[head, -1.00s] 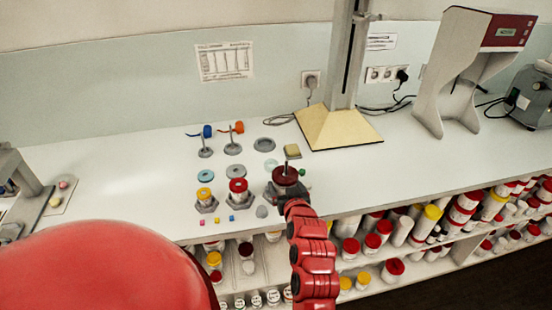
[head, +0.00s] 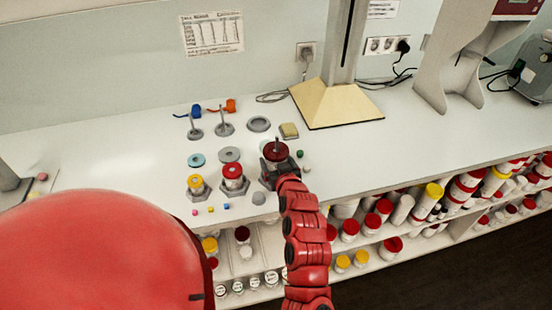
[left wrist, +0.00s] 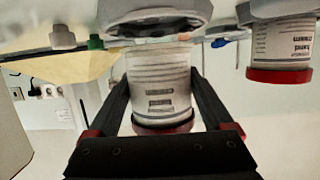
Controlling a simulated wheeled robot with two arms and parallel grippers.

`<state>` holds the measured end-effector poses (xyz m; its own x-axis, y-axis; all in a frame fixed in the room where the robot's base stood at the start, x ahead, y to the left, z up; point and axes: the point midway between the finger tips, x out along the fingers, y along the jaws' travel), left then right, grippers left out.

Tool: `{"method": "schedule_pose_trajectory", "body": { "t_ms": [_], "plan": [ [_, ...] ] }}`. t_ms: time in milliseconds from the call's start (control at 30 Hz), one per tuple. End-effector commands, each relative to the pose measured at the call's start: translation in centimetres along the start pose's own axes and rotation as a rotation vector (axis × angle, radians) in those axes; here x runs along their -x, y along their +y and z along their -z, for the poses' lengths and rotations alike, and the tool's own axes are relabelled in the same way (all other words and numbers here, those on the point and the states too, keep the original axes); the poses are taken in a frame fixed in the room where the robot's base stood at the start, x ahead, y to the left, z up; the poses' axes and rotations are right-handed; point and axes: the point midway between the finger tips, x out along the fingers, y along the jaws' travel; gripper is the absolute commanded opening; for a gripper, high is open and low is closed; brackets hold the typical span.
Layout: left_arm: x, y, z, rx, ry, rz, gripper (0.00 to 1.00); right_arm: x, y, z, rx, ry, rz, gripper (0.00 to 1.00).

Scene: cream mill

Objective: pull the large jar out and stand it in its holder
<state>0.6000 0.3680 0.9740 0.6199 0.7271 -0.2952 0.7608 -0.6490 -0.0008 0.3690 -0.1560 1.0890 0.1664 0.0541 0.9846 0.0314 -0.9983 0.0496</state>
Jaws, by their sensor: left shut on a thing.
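The large jar (left wrist: 160,85) has a white printed body and a dark red lid (head: 275,151). The left wrist view is upside down, so the lid shows at the bottom. My left gripper (head: 279,168) is shut on the jar, with black fingers on both sides of its body. The jar is upright at its grey holder (left wrist: 155,20), the rightmost in its row. I cannot tell whether its base is fully seated. My right gripper is not in view.
A yellow-lidded jar (head: 195,182) and a red-lidded jar (head: 232,170) stand in hexagonal holders to the left. Behind are discs, a grey ring (head: 258,124), two rods on bases and a sponge (head: 289,130). A stand (head: 336,103) is further back. Shelves below hold many jars.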

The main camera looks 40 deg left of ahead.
Motion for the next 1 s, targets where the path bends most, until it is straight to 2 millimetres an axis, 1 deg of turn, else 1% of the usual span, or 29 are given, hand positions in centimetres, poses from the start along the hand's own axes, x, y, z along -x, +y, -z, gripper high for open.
{"method": "schedule_pose_trajectory", "body": {
  "t_ms": [100, 500, 800, 1000],
  "plan": [
    [-0.12, -0.01, -0.37, 0.000, 0.000, 0.000, 0.18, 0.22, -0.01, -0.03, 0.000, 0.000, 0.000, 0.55],
    [-0.10, -0.02, -0.31, 0.001, 0.001, 0.000, 0.18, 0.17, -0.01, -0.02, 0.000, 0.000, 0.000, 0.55],
    [0.07, 0.00, -0.40, 0.002, 0.003, -0.001, 0.18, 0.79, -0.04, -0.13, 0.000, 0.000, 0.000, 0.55],
    [0.11, -0.02, -0.35, 0.002, 0.001, 0.000, 0.18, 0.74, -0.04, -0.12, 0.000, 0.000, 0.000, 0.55]
  ]
}}
